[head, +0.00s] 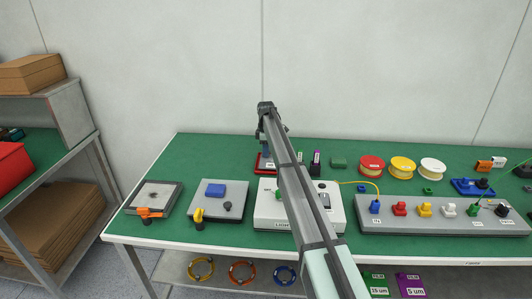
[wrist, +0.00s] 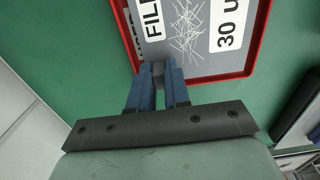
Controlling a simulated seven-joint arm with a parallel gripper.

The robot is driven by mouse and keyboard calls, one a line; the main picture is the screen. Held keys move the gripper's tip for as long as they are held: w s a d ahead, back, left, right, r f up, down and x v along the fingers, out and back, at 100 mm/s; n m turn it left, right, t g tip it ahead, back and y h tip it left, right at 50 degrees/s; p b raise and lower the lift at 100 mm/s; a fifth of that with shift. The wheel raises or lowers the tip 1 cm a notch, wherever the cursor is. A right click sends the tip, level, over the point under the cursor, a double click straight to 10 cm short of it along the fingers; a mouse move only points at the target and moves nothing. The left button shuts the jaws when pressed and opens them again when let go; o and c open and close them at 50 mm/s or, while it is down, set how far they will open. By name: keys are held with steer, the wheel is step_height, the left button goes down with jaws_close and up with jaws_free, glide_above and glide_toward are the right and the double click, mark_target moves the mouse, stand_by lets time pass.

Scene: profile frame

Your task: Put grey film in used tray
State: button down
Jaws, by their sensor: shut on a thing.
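The grey film (wrist: 170,45) fills much of the upper wrist view, with white labels reading "FIL" and "30 u" and a patch of white scratches. My gripper (wrist: 160,80) has its blue fingers shut on the grey film's near edge. The red-rimmed tray (wrist: 262,50) surrounds the film in the wrist view; part of a label shows at its left. I cannot tell whether the film touches the tray floor or hangs just above it. In the head view the tray (head: 260,167) is partly hidden behind my arm, and the film is not clear there.
The green table (head: 230,152) is clear around the tray's left. A white box (head: 268,215) stands in front. A grey panel with coloured knobs (head: 450,227) is at the front right.

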steer(key=shift+f, duration=0.5)
steer(key=c, duration=1.4)
jaws_free()
steer(key=shift+f, duration=0.1)
step_height(320, 180, up, 12)
steer(key=shift+r, duration=0.15)
